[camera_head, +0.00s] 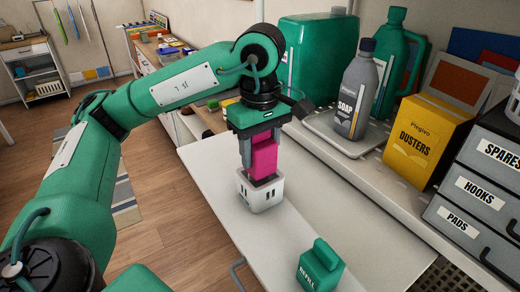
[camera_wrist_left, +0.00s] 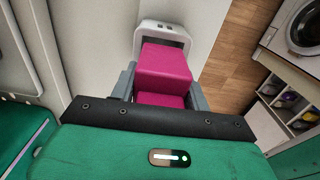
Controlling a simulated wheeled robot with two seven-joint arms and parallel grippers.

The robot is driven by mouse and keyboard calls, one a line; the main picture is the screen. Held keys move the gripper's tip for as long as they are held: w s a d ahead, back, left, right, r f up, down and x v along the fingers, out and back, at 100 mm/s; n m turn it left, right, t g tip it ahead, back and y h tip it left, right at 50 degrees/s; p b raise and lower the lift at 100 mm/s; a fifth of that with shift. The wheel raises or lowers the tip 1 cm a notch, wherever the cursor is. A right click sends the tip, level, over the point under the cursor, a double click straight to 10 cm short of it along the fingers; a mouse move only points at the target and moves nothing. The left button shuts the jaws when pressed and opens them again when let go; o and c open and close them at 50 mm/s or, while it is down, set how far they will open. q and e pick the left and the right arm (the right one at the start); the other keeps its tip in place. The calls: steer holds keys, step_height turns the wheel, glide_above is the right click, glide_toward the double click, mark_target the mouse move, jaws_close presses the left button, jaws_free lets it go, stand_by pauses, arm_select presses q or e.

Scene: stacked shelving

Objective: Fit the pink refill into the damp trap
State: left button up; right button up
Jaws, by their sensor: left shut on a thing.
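The pink refill (camera_head: 264,157) is upright between the fingers of my left gripper (camera_head: 262,150), which is shut on it. The white damp trap (camera_head: 262,193), a small open-topped box with dark slots, stands on the pale work surface directly below. The refill's lower end is at the trap's opening; I cannot tell how far in it is. In the left wrist view the pink refill (camera_wrist_left: 163,75) lies between the fingers, with the white damp trap (camera_wrist_left: 163,33) just beyond it. A green refill (camera_head: 320,266) stands on the surface nearer the front. My right gripper is not in view.
A grey soap bottle (camera_head: 356,90), a yellow dusters box (camera_head: 425,138) and green containers (camera_head: 318,60) stand on the shelf behind. Grey labelled drawers (camera_head: 470,190) are at the right. The pale surface (camera_head: 225,165) is clear around the trap.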

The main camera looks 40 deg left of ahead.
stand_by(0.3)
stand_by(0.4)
arm_select(q)
steer(key=shift+f+b, duration=0.7)
steer(key=shift+b, duration=0.15)
steer(key=shift+f+b, duration=0.65)
steer(key=shift+f, duration=0.05)
stand_by(0.6)
stand_by(0.6)
steer(key=shift+f, duration=0.1)
steer(key=shift+f+b, duration=0.25)
steer(key=shift+b, duration=0.1)
steer(key=shift+r, duration=0.25)
